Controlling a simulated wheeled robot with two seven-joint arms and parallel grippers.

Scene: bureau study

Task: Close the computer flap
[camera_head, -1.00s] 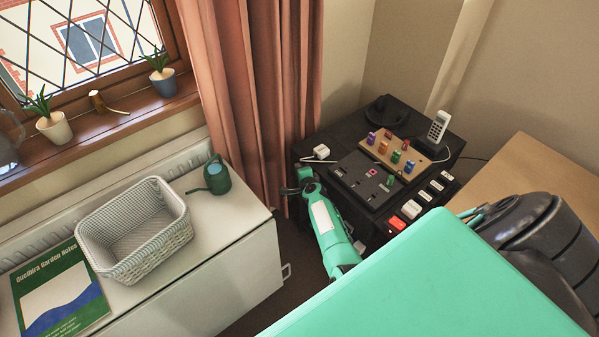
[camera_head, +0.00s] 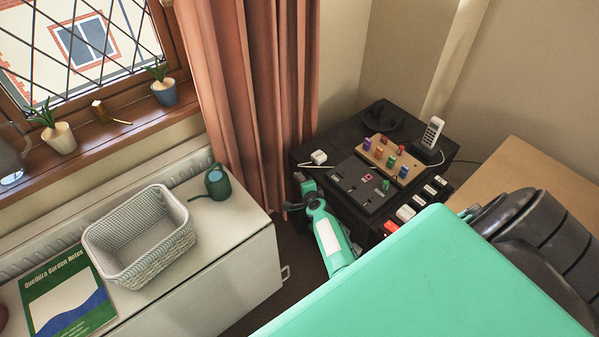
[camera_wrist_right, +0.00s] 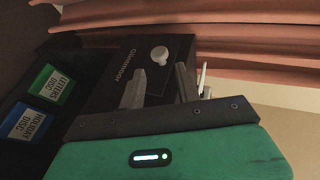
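The computer is a dark case marked "Gloamoor" in the right wrist view (camera_wrist_right: 125,65), with a round white knob (camera_wrist_right: 159,54) on its dark face. I cannot tell for sure which part is the flap or how far it stands open. My right gripper (camera_wrist_right: 160,80) has its two grey fingers apart, with nothing between them, in front of this dark face. Contact cannot be told. In the head view my teal forearm reaches toward the near left corner of the black desk (camera_head: 300,160); its fingers are not clear there. My left gripper is not in view.
The desk holds a dark switch panel (camera_head: 362,184), a board with coloured pegs (camera_head: 396,158) and a cordless phone (camera_head: 432,132). Green (camera_wrist_right: 53,84) and blue (camera_wrist_right: 31,121) disc boxes lie near the gripper. A curtain (camera_head: 255,90) hangs behind; left is a white cabinet with a basket (camera_head: 140,235).

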